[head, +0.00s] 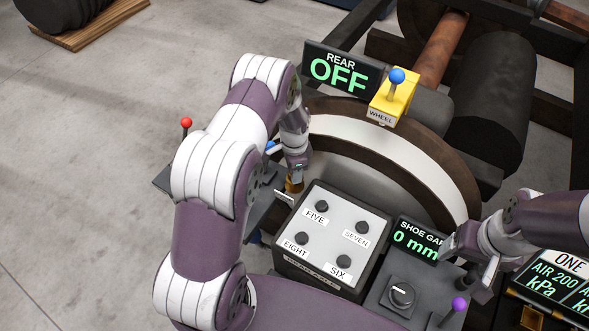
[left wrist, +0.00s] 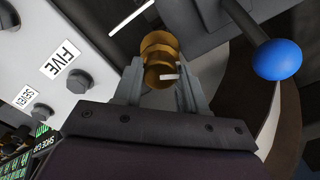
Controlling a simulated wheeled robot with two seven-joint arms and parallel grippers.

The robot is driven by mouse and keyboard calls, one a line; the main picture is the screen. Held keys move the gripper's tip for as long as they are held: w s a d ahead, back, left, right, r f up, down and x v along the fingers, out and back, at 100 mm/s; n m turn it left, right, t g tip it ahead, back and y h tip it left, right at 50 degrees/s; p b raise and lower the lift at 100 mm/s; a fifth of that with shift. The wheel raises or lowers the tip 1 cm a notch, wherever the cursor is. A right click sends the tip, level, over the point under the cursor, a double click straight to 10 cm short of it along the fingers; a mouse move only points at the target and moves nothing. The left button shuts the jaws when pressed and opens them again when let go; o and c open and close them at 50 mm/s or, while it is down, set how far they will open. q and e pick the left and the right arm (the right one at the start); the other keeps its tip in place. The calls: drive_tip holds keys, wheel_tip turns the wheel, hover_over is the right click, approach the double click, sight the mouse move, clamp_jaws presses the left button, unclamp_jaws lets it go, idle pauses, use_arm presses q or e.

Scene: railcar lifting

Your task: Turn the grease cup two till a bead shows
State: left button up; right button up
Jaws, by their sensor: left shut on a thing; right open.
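A brass grease cup (left wrist: 158,48) shows between the fingers of my left gripper (left wrist: 160,88) in the left wrist view. The gripper is shut on it. A short white mark shows on the cup's near side. In the head view only a bit of the brass (head: 293,187) shows beneath my left gripper (head: 294,174), left of the button box. No number label is readable on this cup, and I see no bead of grease. My right gripper (head: 478,270) is open at the right, by the shoe gap panel, partly hidden by its own wrist.
A grey box (head: 333,238) has buttons FIVE to EIGHT. Behind it are a yellow WHEEL box (head: 392,100) with a blue-knobbed lever (head: 397,76) and the REAR OFF sign (head: 340,70). A purple-knobbed lever (head: 459,304) and rotary knob (head: 402,294) stand near right.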

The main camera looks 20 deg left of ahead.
use_arm(q)
drive_tip(key=shift+m, duration=0.6)
drive_tip(key=o, duration=1.1)
drive_tip(key=shift+a, duration=0.1)
drive_tip(key=shift+c, duration=0.2)
drive_tip(key=shift+r, duration=0.1)
wheel_tip(320, 180, up, 13)
drive_tip(key=b, duration=0.1)
drive_tip(key=shift+f, duration=0.2)
